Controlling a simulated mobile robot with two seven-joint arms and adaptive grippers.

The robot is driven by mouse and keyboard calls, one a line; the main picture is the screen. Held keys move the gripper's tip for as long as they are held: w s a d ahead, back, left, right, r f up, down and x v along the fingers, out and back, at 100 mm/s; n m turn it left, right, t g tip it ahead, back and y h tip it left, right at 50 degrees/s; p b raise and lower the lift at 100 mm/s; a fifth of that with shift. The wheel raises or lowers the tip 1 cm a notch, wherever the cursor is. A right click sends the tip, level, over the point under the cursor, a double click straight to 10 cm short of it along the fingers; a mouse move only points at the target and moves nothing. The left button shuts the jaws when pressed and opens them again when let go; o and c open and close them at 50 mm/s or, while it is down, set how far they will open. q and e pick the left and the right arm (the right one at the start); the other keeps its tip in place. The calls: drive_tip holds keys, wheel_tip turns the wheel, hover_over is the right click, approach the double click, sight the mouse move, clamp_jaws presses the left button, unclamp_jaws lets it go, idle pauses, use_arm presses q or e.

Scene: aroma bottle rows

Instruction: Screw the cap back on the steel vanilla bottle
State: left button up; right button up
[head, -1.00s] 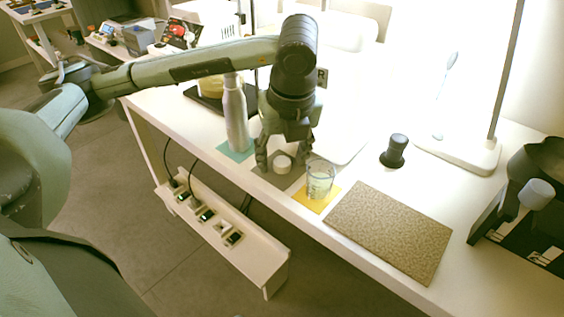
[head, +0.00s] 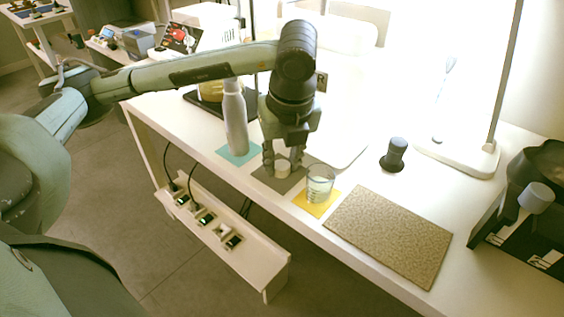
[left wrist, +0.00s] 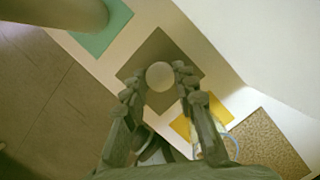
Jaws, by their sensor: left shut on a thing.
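The steel bottle (head: 235,122) stands upright on a teal mat (head: 246,157) on the table; part of it shows at the top left in the left wrist view (left wrist: 70,14). A small pale round cap (head: 283,168) is at the brown-grey mat (head: 262,176); it shows as a pale disc in the left wrist view (left wrist: 160,76). My left gripper (head: 283,166) points down and is shut on the cap, one finger on each side. I cannot tell whether the cap touches the mat. My right gripper is not in view.
A clear glass (head: 320,184) stands on a yellow mat (head: 307,206) close to the right of my left gripper. A cork board (head: 390,233) lies near the front edge. A dark stopper-like object (head: 396,150) and a lamp base (head: 460,152) stand behind it.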

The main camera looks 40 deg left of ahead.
sight(281, 161)
use_arm(q)
drive_tip(key=shift+r, duration=0.6)
wheel_tip(281, 161, up, 3)
drive_tip(key=shift+f, duration=0.15)
drive_tip(key=s+a+r, duration=0.6)
drive_tip(key=s+r, duration=0.1)
drive_tip(key=s, duration=0.2)
drive_tip(key=shift+s+a+b, duration=0.25)
drive_tip(key=shift+a+b, duration=0.1)
drive_tip(key=shift+a, duration=0.05)
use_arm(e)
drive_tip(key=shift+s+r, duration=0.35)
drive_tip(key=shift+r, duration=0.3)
